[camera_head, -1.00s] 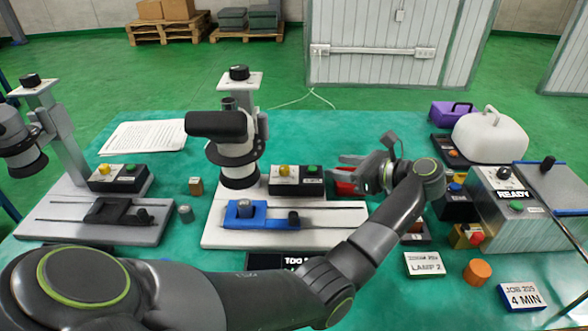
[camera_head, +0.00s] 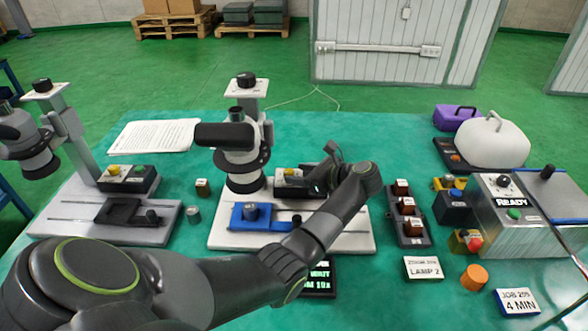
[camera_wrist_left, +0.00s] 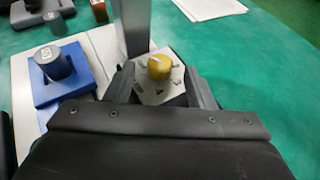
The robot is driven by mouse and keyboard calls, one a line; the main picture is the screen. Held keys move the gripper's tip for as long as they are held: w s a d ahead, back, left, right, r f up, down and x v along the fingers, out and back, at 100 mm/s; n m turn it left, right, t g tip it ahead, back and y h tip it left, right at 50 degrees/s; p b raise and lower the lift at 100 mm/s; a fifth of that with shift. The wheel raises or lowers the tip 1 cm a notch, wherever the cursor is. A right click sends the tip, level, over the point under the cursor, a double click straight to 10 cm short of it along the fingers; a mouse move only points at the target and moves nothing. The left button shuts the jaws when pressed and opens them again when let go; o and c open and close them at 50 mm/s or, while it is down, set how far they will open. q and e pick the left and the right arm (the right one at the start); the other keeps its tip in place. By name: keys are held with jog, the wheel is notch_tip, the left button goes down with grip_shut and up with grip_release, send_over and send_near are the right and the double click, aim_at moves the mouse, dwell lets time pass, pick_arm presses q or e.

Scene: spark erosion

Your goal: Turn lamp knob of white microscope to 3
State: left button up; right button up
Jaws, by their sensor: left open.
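The white microscope (camera_head: 240,160) stands mid-table on a pale base (camera_head: 345,240) with a blue stage (camera_head: 270,220). Its lamp box (camera_head: 285,187) sits on the base at the right of the column, partly hidden by my left gripper. The yellow lamp knob (camera_wrist_left: 158,68) shows in the left wrist view, with a white pointer line slanting to the upper left. Marks around it are too small to read. My left gripper (camera_wrist_left: 162,88) is open, its fingers on either side of the box top and knob. I cannot tell whether they touch. My right gripper is out of view.
A grey microscope (camera_head: 60,140) with a similar box stands left. A card (camera_head: 424,268) reads LAMP 2. Right are a block tray (camera_head: 408,220), an orange cylinder (camera_head: 474,277) and a metal READY machine (camera_head: 515,235). A small dark display (camera_head: 320,280) lies in front.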

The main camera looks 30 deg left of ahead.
aim_at(289, 174)
pick_arm(q)
jog(key=shift+x, duration=1.2)
jog(key=c, duration=1)
jog(key=shift+t, duration=0.3)
